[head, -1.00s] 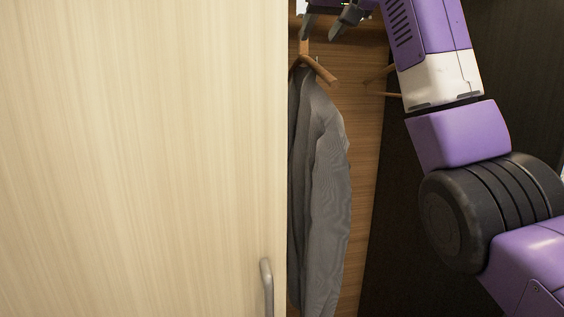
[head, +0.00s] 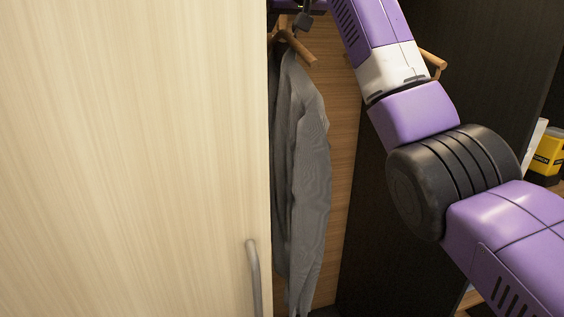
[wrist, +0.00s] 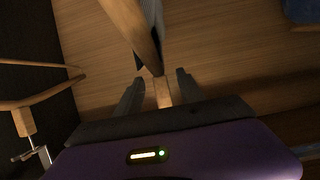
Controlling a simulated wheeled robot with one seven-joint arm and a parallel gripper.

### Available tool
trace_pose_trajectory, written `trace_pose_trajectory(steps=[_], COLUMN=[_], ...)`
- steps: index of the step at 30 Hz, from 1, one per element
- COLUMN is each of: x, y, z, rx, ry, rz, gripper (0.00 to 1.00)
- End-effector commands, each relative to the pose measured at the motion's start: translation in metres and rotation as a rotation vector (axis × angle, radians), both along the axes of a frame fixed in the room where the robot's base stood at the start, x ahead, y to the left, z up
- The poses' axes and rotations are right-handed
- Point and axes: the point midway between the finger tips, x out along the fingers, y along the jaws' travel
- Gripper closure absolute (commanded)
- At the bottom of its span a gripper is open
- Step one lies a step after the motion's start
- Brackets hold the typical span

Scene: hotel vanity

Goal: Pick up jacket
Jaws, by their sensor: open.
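A grey jacket (head: 305,150) hangs on a wooden hanger (head: 298,48) inside the wardrobe, partly hidden by the pale door at left. My gripper (head: 300,18) is at the hanger's top, mostly cut off by the upper edge of the head view. In the wrist view my gripper (wrist: 160,88) is open, with the neck of the wooden hanger (wrist: 135,28) between its two fingers. A strip of the grey jacket (wrist: 153,14) shows at the top there. Whether a finger touches the hanger I cannot tell.
The pale wardrobe door (head: 130,150) with a metal handle (head: 254,275) covers the left. Another wooden hanger (head: 434,63) is at right, behind my arm, against a dark panel (head: 480,50). A yellow-and-black object (head: 547,155) sits at the far right.

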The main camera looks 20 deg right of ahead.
Motion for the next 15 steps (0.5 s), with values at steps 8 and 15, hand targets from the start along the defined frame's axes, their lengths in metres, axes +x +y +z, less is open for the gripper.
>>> trace_pose_trajectory(steps=[8,15], x=[-0.0003,-0.0004], y=[0.0,-0.0002], z=[0.0001,0.0004], rx=[0.0,0.0], ry=[0.0,0.0], rz=[0.0,0.0], gripper=[1.0,1.0])
